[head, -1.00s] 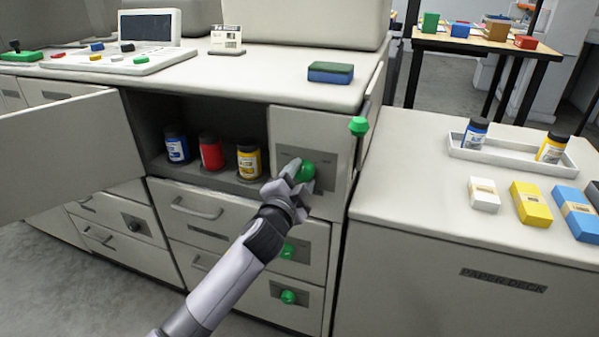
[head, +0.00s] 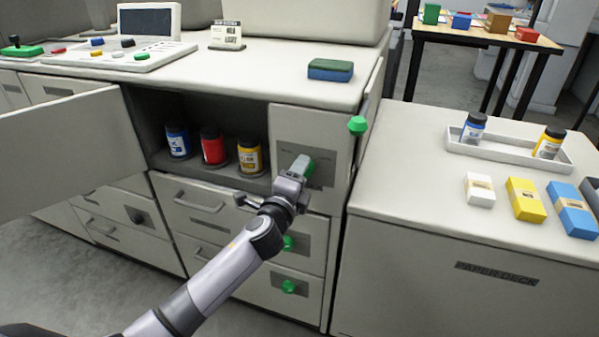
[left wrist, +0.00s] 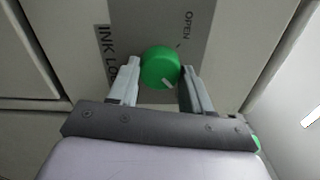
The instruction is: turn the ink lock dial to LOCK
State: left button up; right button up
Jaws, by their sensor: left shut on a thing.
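The green ink lock dial (left wrist: 160,66) sits on a grey plate (left wrist: 185,22) on the cabinet front. In the head view the dial (head: 309,166) is mostly hidden behind my left gripper (head: 301,167). In the left wrist view my left gripper (left wrist: 158,82) has one finger on each side of the dial and is shut on it. A short white mark shows on the dial's lower right there. The word OPEN (left wrist: 187,30) stands above right of the dial; "INK LO" (left wrist: 105,50) is at left, its end hidden by a finger. No LOCK label is readable.
The open compartment to the left holds blue (head: 178,141), red (head: 212,147) and yellow (head: 250,156) ink bottles. An open door (head: 70,150) stands out at far left. Other green knobs (head: 357,125) are nearby. The paper deck (head: 400,200) stands close on the right.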

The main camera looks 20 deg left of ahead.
dwell(0.6)
pick_arm(q)
jog(key=o, duration=1.1)
jog(key=shift+c, duration=0.2)
jog(key=s, duration=0.7)
jog(key=shift+a, duration=0.15)
jog(key=s+f+n+g+p, duration=0.1)
jog(key=s+f+n+g, duration=0.1)
jog(key=s+f+n, duration=0.4)
jog(key=s+a+f+n+g+h+p, duration=0.1)
jog(key=s+f+n+g, duration=0.2)
jog(key=s, duration=0.8)
jog(key=s+f+n+g+p, duration=0.2)
jog(key=s+f+n, duration=0.6)
jog(key=s+n, duration=0.1)
jog(key=shift+a+f+g+h, duration=0.3)
jog(key=shift+a+f, duration=0.05)
jog(key=shift+a, duration=0.05)
